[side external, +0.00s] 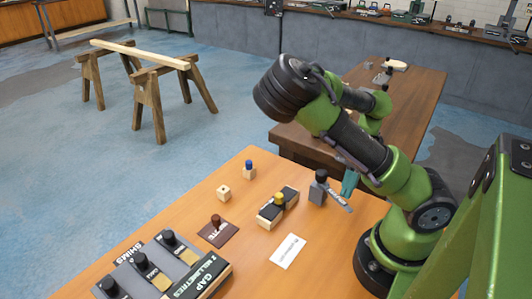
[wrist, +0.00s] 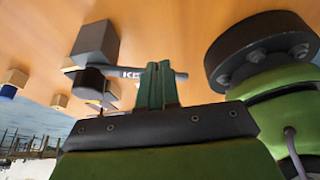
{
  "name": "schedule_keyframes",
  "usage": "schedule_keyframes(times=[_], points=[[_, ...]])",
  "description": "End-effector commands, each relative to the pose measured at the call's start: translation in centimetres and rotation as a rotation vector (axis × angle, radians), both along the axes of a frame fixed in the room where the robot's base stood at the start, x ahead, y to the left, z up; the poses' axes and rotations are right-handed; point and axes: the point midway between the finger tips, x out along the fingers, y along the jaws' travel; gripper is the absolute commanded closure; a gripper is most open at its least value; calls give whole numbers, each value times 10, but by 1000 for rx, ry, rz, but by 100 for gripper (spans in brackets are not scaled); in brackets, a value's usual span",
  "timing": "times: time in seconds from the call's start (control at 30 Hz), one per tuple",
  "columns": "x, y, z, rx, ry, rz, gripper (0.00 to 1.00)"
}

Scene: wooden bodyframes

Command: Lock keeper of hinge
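A grey hinge block (side external: 318,190) with a black knob (side external: 321,175) stands on the orange table near its right back edge. A thin grey bar (side external: 338,202) reaches from it toward the lower right. In the wrist view, the block (wrist: 96,40), black knob (wrist: 90,80) and bar (wrist: 181,76) show again, with part of a label starting "KE" on the bar. My gripper (side external: 349,183) has teal fingers just above and beside the bar. In the wrist view, the fingers (wrist: 157,68) are together and cover part of the bar. I cannot tell if they touch it.
Left of the hinge are a black block with a yellow knob (side external: 278,208), two small wooden blocks (side external: 223,194), a dark red plate (side external: 218,233) and a white card (side external: 288,251). A brown table (side external: 415,90) stands behind.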

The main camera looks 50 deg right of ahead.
Motion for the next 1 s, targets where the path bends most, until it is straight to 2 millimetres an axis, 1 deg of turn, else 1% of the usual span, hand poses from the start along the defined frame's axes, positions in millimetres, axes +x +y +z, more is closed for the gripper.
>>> schedule_keyframes(times=[0.23,0.73,0.87,1.0], points=[[0,4,0,1,2,2,100],[0,3,0,1,1,0,100],[-5,-5,0,1,1,-4,100],[-14,-23,0,1,2,-6,100]])
